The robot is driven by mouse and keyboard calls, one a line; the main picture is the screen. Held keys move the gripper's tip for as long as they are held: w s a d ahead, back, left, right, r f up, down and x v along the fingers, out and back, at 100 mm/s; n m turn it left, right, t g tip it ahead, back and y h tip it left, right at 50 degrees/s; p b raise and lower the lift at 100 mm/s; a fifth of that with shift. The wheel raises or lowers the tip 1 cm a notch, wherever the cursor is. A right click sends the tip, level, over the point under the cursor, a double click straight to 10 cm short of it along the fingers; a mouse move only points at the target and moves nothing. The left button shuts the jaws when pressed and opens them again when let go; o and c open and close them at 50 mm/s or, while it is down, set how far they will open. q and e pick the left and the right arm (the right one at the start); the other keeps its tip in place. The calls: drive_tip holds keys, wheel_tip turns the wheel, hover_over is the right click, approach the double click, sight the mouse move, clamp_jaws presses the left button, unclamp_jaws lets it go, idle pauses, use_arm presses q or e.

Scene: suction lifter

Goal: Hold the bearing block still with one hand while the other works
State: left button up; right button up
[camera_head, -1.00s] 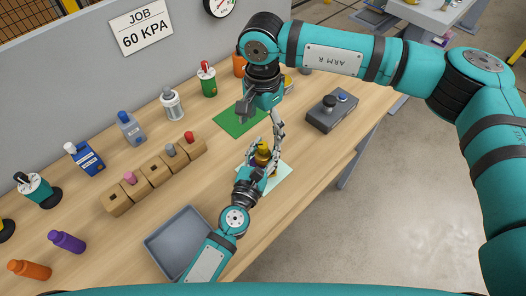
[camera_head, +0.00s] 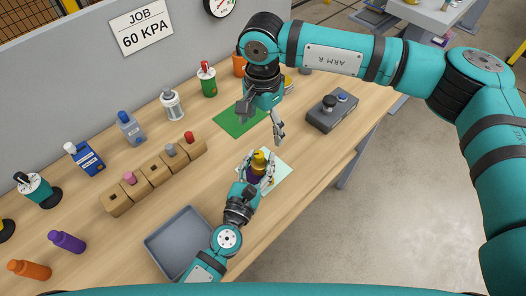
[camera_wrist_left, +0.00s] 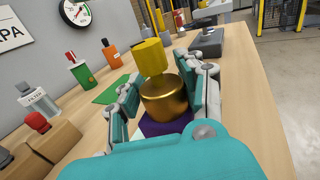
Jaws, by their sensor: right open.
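The bearing block (camera_head: 254,179) seems to be the purple base on a pale mat, largely hidden by my left gripper. A brass cylinder (camera_wrist_left: 166,103) stands on the purple base (camera_wrist_left: 160,128), with a yellow piece (camera_wrist_left: 151,58) above it; the yellow piece also shows in the head view (camera_head: 259,159). My left gripper (camera_head: 260,161) has a finger on either side of the brass cylinder and purple base. I cannot tell whether the fingers press on them. My right gripper (camera_head: 262,120) is open and empty, above and beyond the yellow piece.
The pale mat (camera_head: 283,180) lies near the table's edge. A grey tray (camera_head: 160,245) is at front left. A wooden holder (camera_head: 116,203) with several pegs, bottles and a green mat (camera_head: 232,122) are farther back. A grey control box (camera_head: 325,117) is to the right.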

use_arm(q)
drive_tip(key=shift+o, duration=0.5)
drive_tip(key=o, duration=0.5)
drive_tip(key=shift+s, duration=0.1)
